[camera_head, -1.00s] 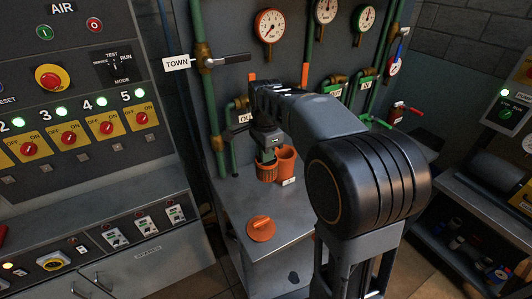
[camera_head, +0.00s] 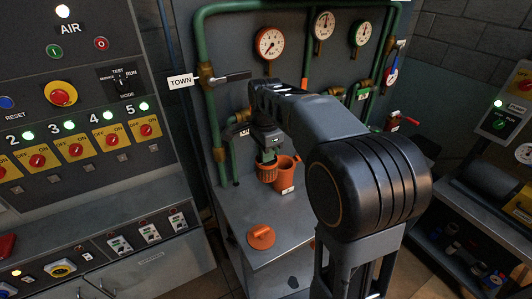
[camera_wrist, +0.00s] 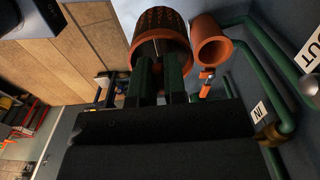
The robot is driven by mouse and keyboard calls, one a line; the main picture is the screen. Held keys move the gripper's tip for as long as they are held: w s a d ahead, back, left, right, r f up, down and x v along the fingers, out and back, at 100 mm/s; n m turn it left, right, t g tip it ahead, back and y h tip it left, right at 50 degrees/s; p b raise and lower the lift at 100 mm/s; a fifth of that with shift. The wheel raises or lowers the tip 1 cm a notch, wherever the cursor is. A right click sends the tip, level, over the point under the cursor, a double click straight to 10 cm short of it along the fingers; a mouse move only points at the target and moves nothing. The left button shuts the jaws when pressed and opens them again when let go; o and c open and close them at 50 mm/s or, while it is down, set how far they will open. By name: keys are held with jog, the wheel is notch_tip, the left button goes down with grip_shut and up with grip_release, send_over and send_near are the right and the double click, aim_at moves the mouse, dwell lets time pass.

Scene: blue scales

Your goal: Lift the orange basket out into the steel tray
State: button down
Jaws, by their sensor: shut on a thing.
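The orange basket (camera_head: 266,174) hangs beside the open orange cylinder housing (camera_head: 286,174), just to its left in the head view. My gripper (camera_head: 267,157) points down and is shut on the basket's top. In the wrist view, the basket (camera_wrist: 158,22) shows its dark mesh and orange rim between and beyond my two green-dark fingers (camera_wrist: 161,72). The orange housing (camera_wrist: 210,46) is close beside it there, its round mouth open. I cannot make out a steel tray in either view.
A round orange lid (camera_head: 261,236) lies on the grey bench top (camera_head: 228,205), with clear surface around it. Green pipes (camera_head: 208,110) and gauges (camera_head: 269,44) stand behind the housing. A switch panel (camera_head: 75,150) is on the left, a shelf unit (camera_head: 470,225) on the right.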

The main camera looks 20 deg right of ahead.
jog(key=shift+r+p, duration=1.4)
jog(key=shift+r, duration=0.45)
